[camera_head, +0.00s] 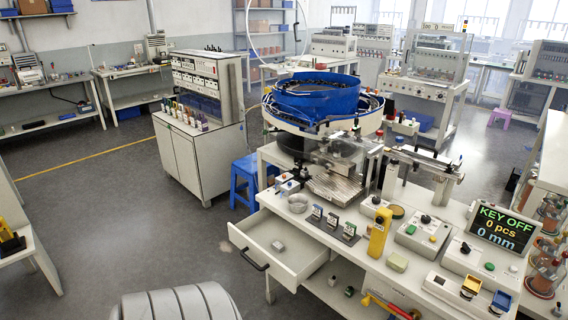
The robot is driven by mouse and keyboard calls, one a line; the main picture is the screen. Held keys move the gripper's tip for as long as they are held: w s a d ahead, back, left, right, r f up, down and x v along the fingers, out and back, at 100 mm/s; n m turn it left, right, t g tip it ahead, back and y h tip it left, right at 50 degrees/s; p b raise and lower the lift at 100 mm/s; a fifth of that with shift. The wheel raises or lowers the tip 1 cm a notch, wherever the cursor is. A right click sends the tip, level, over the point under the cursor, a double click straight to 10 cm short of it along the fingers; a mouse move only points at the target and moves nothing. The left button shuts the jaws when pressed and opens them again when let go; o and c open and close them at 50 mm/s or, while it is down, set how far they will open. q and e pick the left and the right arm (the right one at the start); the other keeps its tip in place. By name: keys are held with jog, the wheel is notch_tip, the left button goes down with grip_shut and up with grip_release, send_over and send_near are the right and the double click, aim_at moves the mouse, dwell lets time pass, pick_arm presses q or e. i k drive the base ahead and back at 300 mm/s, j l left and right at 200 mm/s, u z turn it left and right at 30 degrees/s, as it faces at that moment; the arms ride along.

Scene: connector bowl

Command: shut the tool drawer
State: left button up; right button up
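The tool drawer (239,234) is pulled out from the left front of the white workbench (345,262). Its white front faces the lower left and carries a dark bar handle (254,261). A small grey object (278,246) lies on the drawer floor, and the rest of the visible floor is bare. Neither of my grippers is in view, and nothing is seen touching the drawer or its handle.
A blue stool (244,182) stands behind the drawer, beside the bench. A blue bowl feeder (315,95) and small devices stand on the bench top. The grey floor (150,225) left of the drawer is clear. A grey ribbed shape, perhaps mine, fills the bottom left-centre.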

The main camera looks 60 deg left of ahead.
aim_at(303, 254)
jog(key=u, duration=2.15)
